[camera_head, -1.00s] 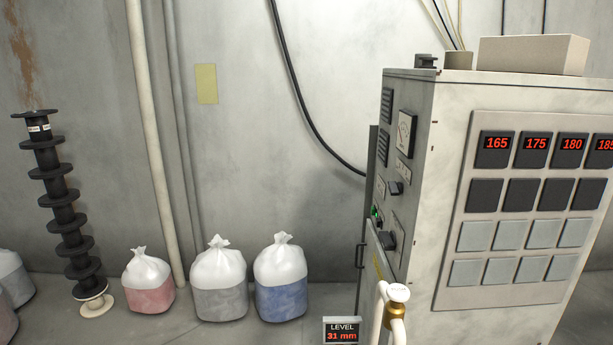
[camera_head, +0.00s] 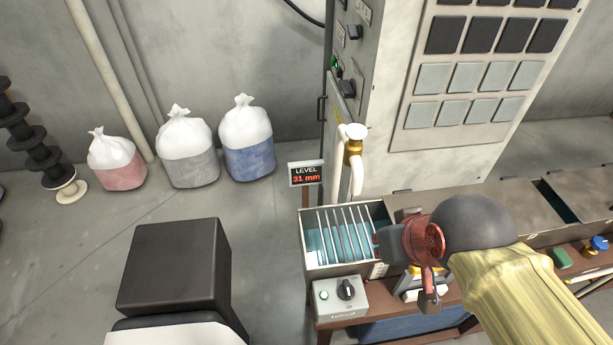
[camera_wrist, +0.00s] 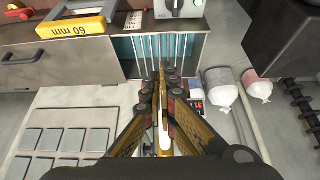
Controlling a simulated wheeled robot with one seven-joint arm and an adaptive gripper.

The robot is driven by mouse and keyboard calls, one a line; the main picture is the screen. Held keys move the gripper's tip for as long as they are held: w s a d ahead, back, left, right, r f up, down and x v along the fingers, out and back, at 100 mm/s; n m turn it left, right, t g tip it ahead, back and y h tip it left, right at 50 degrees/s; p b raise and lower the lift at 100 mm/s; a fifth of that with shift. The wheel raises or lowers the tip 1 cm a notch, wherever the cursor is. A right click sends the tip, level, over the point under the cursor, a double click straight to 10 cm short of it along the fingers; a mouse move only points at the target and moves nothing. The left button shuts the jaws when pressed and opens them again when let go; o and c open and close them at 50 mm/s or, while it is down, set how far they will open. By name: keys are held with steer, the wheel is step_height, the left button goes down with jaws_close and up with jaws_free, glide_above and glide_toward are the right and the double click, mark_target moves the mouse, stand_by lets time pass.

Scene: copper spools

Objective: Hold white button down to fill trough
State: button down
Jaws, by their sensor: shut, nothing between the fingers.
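The white round button (camera_head: 354,131) sits on top of a brass valve fitting (camera_head: 352,152) on a white pipe, beside the grey cabinet. Below it is the metal trough (camera_head: 335,271), with bars across its top and bluish water inside. The level display (camera_head: 306,174) reads 31 mm; part of it also shows in the wrist view (camera_wrist: 197,104). My gripper (camera_head: 380,243) is shut and empty over the trough's right side, below and right of the button and apart from it. In the wrist view its closed fingers (camera_wrist: 160,80) cover part of the white pipe.
A control box (camera_head: 340,297) with a green button and black knob is at the trough's front. The tall cabinet (camera_head: 364,110) stands behind. A yellow 60 mm gauge (camera_wrist: 75,27) lies near the trough. Three bags (camera_head: 248,140) stand on the floor at left.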

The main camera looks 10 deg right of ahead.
stand_by(0.4)
steer(key=w+r+g+p, duration=0.2)
steer(key=w+r+p, duration=0.8)
steer(key=r+p, duration=0.2)
steer(key=w+r+g+p, duration=0.2)
steer(key=w+r+p, duration=0.8)
steer(key=r+p, duration=0.2)
step_height(320, 180, up, 3)
steer(key=shift+w+a+f+g, duration=0.15)
steer(key=shift+w+a+g, duration=0.1)
steer(key=shift+a+g, duration=0.05)
